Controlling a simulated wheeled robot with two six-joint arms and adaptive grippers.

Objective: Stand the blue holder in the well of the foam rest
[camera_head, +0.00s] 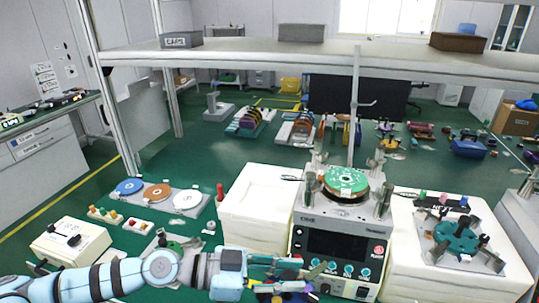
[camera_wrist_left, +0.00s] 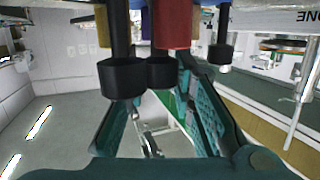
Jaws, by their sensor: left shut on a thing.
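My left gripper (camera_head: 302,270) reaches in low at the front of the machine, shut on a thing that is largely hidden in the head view. In the left wrist view its teal fingers (camera_wrist_left: 160,100) flank a cluster of black-ended pieces. A blue piece (camera_wrist_left: 145,22), which looks like the blue holder, shows only partly behind a red cylinder (camera_wrist_left: 173,24). I cannot make out its tilt or the exact contact. I cannot pick out the foam rest or its well with certainty. My right gripper is not in view.
A machine with a dark screen (camera_head: 340,245) and green disc (camera_head: 346,181) stands close beyond the left gripper. White blocks (camera_head: 257,200) flank it. A tray of discs (camera_head: 158,194), small peg blocks (camera_head: 104,216) and a cream box (camera_head: 72,240) lie left. A long shelf (camera_head: 300,57) crosses above.

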